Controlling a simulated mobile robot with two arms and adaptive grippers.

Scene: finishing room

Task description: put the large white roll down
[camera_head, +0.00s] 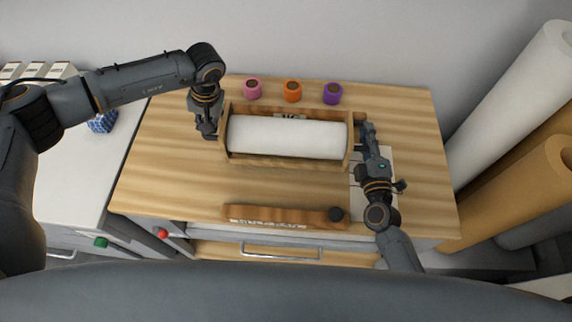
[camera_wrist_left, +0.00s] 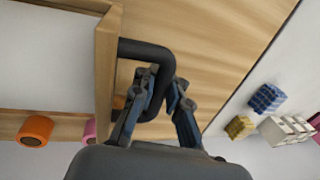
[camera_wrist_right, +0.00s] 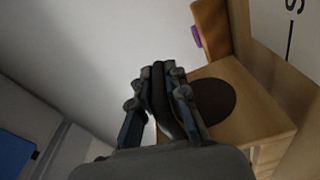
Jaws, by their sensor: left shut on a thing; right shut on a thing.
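The large white roll (camera_head: 290,136) lies lengthwise in a wooden tray (camera_head: 290,163) on the workbench. The head view does not clearly show whether the tray touches the bench top. My left gripper (camera_head: 210,130) is at the tray's left end; in the left wrist view (camera_wrist_left: 158,95) its fingers are closed around a black handle (camera_wrist_left: 150,50). My right gripper (camera_head: 366,135) is at the tray's right end; in the right wrist view (camera_wrist_right: 163,85) its fingers are closed on a black handle, mostly hidden by them.
Pink (camera_head: 253,89), orange (camera_head: 292,91) and purple (camera_head: 332,93) spools stand behind the tray. A wooden bar (camera_head: 260,214) with a black knob lies at the front edge. White paper (camera_head: 358,205) lies under my right arm. Large rolls (camera_head: 515,95) lean at the right. Bare bench (camera_head: 165,165) shows left.

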